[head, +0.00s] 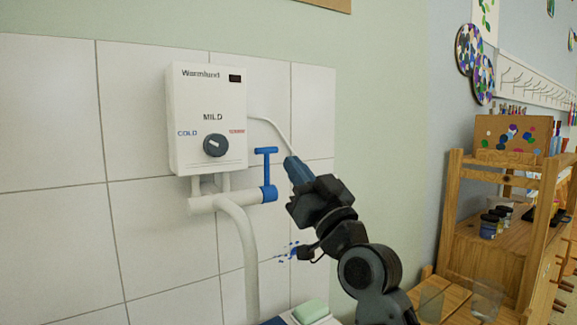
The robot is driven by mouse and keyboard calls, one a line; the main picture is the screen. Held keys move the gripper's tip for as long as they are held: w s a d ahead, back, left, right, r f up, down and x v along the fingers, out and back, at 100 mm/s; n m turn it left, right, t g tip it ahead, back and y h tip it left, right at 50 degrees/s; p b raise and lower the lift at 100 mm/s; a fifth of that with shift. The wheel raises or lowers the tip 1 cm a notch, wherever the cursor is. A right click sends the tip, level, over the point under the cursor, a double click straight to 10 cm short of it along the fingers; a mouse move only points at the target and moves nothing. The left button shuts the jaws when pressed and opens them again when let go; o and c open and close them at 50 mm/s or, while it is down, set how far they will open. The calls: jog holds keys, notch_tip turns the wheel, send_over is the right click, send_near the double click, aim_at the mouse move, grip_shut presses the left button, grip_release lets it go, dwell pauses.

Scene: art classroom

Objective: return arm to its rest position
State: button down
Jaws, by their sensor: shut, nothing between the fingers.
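My gripper (292,163) is shut and empty, with its blue fingers pointing up and left. My dark arm rises from the lower right of the head view to hold it. The fingertips are close to the right of a blue tap handle (267,152) in the picture; I cannot tell the exact gap in depth. The handle stands on a blue valve (268,193) at the end of a white pipe under the white water heater (208,118). The heater's dark knob (215,145) sits between the COLD label and a red label.
White tiles (60,230) cover the wall behind the heater. A green sponge or soap (311,311) lies at the bottom edge. A wooden shelf (500,235) with small jars (489,226) and a decorated box (510,134) stands at the right. Open air lies above my gripper.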

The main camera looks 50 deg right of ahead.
jog(key=shift+b+v, duration=1)
jog(key=shift+v, duration=1.9)
jog(key=s+a+f+g+y, duration=0.15)
jog(key=s+a+f, duration=0.3)
jog(key=f, duration=0.55)
jog(key=s+a+f+g+y, duration=0.1)
jog(key=s+a+f+g, duration=0.4)
jog(key=f, duration=0.6)
jog(key=s+a+f+n+y, duration=0.1)
jog(key=s+a+f, duration=0.2)
jog(key=s, duration=0.4)
jog(key=s+a+f+n+g+y, duration=0.1)
jog(key=s+a+f+y, duration=0.1)
jog(key=s, duration=0.4)
jog(key=s+a+f+n+g+y, duration=0.1)
jog(key=s+a+f, duration=0.3)
jog(key=s, duration=0.3)
jog(key=shift+s+a+f, duration=0.3)
jog(key=shift+s+a, duration=0.1)
jog(key=shift+a, duration=0.45)
